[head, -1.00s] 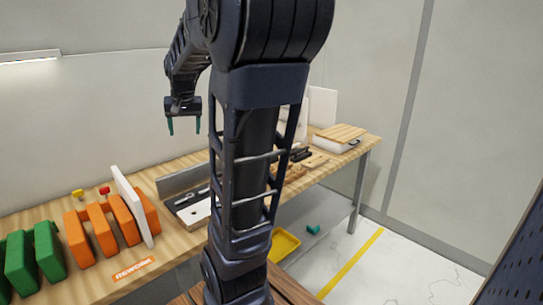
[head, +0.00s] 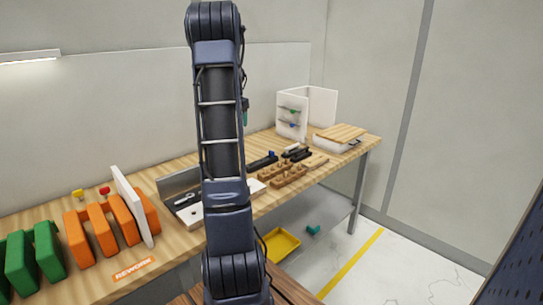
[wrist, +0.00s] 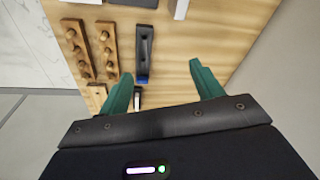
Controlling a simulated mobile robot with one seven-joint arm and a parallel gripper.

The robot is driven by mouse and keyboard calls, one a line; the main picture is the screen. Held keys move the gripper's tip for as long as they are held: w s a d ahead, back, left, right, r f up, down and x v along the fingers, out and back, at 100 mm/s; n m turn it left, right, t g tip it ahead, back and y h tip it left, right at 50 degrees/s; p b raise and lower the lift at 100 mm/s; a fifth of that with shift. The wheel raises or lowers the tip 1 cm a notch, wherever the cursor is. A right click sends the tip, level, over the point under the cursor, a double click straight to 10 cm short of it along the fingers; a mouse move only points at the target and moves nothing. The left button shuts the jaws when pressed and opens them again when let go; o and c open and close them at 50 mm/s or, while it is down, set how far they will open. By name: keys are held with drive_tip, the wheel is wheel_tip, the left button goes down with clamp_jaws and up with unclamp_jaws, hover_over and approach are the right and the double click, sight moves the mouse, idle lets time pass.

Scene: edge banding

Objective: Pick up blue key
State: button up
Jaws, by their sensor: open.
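A small blue-headed piece, which looks like the blue key (head: 293,125), sits on the inner side of the white open box at the back of the bench, below a green-headed one (head: 291,110). My gripper's teal fingers (wrist: 162,86) are spread apart in the wrist view with nothing between them, above the bench top. In the head view my gripper (head: 245,117) is mostly hidden behind my arm, left of the white box. A blue bit (wrist: 142,79) on a black block shows near the left finger in the wrist view; whether it is a key is unclear.
The white box (head: 323,105) stands at the bench's far end. Wooden peg blocks (head: 289,177) and black blocks (head: 262,163) lie in front of it. Orange and green holders (head: 122,220) stand at the left. A yellow tray (head: 283,244) sits below the bench.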

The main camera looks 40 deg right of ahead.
sight(271, 151)
drive_tip(key=s+d+f+m+g, duration=0.1)
drive_tip(key=d+f+m, duration=0.1)
drive_tip(key=d+f, duration=0.6)
drive_tip(key=d+f+m, duration=0.2)
drive_tip(key=d+f, duration=0.2)
drive_tip(key=d, duration=0.7)
drive_tip(key=f, duration=0.3)
drive_tip(key=d+f, duration=0.1)
drive_tip(key=f, duration=0.6)
drive_tip(key=shift+s+d+f, duration=0.15)
drive_tip(key=shift+d+f, duration=0.15)
drive_tip(key=shift+f, duration=0.05)
drive_tip(key=c, duration=1.1)
drive_tip(key=shift+o, duration=0.2)
drive_tip(key=shift+r, duration=0.1)
